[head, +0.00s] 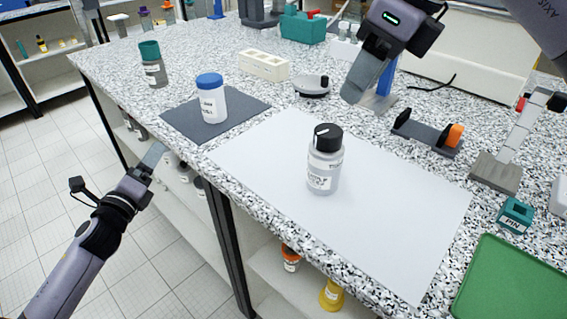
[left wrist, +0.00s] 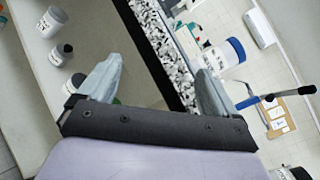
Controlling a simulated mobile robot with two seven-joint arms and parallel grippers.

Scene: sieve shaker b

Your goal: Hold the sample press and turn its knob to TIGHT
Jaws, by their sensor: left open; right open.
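The thing I take for the sample press is a grey, bottle-shaped body (head: 324,172) with a pale label. It stands upright on a white sheet (head: 265,150). Its black knob (head: 328,138) on top bears a white pointer line; the label's small print is unreadable. My left gripper (head: 153,158) is open and empty beyond the bench's front edge, well left of the press. Its two spread fingers show in the left wrist view (left wrist: 155,85). My right gripper (head: 362,80) is open above the bench, behind and to the right of the press, touching nothing visible.
A white jar with a blue lid (head: 212,103) stands on a dark mat (head: 178,122). A teal-capped bottle (head: 152,66), cream block (head: 263,64), orange-ended holder (head: 428,133), teal PIN block (head: 515,216) and green tray (head: 508,285) surround the sheet. The sheet around the press is clear.

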